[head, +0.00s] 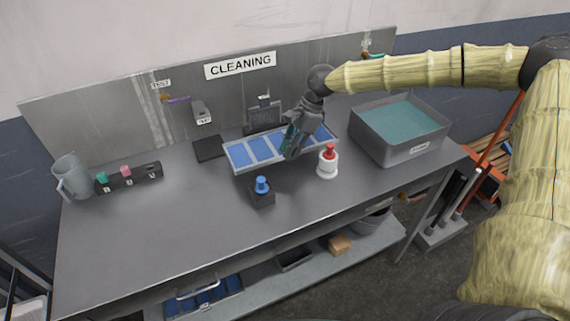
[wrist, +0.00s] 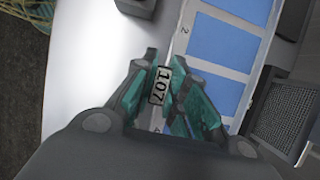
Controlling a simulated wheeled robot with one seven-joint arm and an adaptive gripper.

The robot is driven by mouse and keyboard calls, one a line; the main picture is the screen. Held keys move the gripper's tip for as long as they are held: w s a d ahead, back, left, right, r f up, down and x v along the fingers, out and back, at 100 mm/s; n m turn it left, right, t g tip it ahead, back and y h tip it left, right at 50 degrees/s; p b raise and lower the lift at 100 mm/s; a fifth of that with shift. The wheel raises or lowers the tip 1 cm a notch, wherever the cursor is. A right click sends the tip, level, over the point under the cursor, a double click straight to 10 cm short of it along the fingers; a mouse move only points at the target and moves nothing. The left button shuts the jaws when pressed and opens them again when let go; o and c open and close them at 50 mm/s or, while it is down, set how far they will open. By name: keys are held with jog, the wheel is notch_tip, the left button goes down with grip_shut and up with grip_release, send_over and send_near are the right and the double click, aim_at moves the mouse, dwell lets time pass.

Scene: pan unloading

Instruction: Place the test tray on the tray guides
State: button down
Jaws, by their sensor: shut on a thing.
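The test tray (head: 251,167) is long and pale-rimmed with blue panels, and stands near the middle of the bench, towards the back. The tray's numbered panels also show in the wrist view (wrist: 217,66). My gripper (head: 293,150) is over the tray's right part, shut on it. In the wrist view, my teal fingertips (wrist: 166,86) flank a label reading 107 (wrist: 161,86) on the tray's edge. Whether the tray touches the bench is unclear. I cannot pick out the tray guides with certainty.
A grey bin of teal liquid (head: 402,122) stands at the right. A red-topped white bottle (head: 327,163) and a blue-knobbed block (head: 262,192) stand in front of the tray. A dark pad (head: 209,149) lies left of it. A jug (head: 72,177) is far left. The front-left bench is clear.

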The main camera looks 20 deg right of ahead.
notch_tip(320, 180, down, 2)
jog(key=shift+a+f+p, duration=0.1)
jog(key=shift+p, duration=0.2)
jog(key=shift+w+f, duration=0.1)
jog(key=shift+f, duration=0.35)
jog(key=shift+f+p, duration=0.85)
jog(key=shift+f, duration=1.15)
jog(key=shift+f, duration=0.1)
jog(key=c, duration=1.4)
grip_release()
jog(key=shift+c, duration=0.2)
